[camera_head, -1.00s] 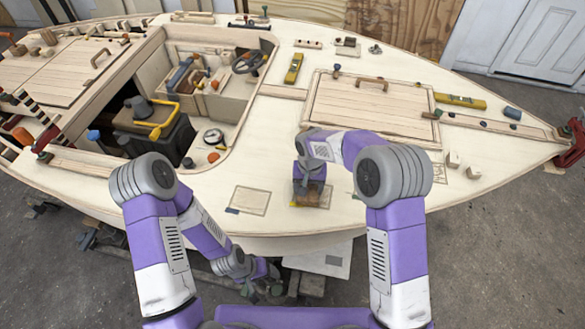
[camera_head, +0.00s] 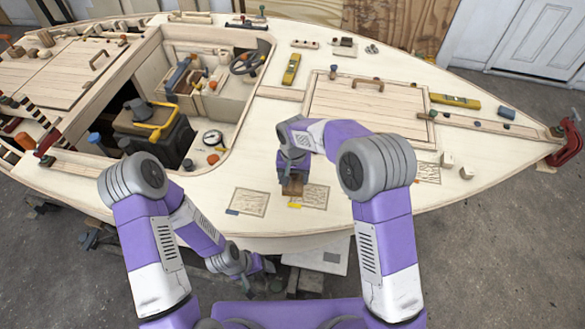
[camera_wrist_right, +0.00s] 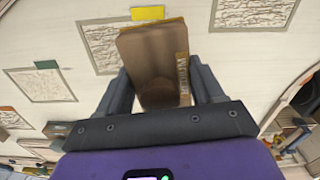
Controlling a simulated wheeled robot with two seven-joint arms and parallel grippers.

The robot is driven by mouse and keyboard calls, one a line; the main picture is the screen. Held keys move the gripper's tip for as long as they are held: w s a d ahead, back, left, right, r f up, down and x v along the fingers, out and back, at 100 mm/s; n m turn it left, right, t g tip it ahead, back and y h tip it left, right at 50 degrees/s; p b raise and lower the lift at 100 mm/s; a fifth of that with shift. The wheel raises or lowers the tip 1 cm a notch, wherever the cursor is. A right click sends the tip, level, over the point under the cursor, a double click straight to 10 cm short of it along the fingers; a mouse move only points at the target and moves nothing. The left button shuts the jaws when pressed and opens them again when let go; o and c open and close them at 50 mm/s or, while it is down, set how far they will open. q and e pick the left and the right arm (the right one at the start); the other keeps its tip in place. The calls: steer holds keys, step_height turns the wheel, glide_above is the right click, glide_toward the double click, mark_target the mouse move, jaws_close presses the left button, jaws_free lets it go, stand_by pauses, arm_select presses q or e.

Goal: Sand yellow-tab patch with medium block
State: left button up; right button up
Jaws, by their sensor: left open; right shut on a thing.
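The yellow-tab patch (camera_head: 314,198) is a rough, wood-grained rectangle on the pale deck, with a yellow tab (camera_head: 295,206) at its near left corner. My right gripper (camera_head: 292,176) is shut on the brown medium block (camera_head: 292,187), at the patch's far left part. In the right wrist view the block (camera_wrist_right: 152,62), with lettering along one side, covers part of the patch (camera_wrist_right: 98,42); the yellow tab (camera_wrist_right: 147,13) shows just beyond it. I cannot tell whether the block touches the surface. My left gripper (camera_head: 262,268) is open and empty, low beside the hull's near edge.
The open cockpit (camera_head: 205,125) is at the left. A raised hatch (camera_head: 350,98) and yellow levels (camera_head: 291,69) lie farther back on the deck.

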steer(key=shift+r+p, duration=0.65)
steer(key=shift+r, duration=0.7)
